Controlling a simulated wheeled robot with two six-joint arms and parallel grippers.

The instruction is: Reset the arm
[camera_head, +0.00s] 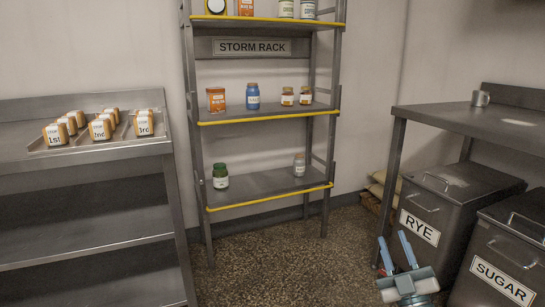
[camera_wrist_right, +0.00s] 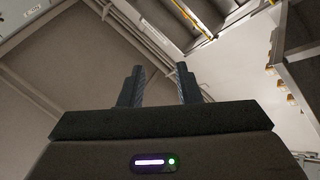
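My right gripper (camera_head: 396,254) is low at the right of the head view, in front of the RYE bin. Its two blue fingers stand apart and point up, with nothing between them. In the right wrist view its dark fingers (camera_wrist_right: 159,85) are also apart and empty, with walls and shelf frames beyond. My left gripper is not in view.
A metal rack (camera_head: 270,183) labelled STORM RACK holds jars and cans. A counter (camera_head: 62,164) at left bears a tray of labelled loaves (camera_head: 101,129). The RYE bin (camera_head: 455,193) and SUGAR bin (camera_head: 510,250) stand under the right counter. The middle floor is clear.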

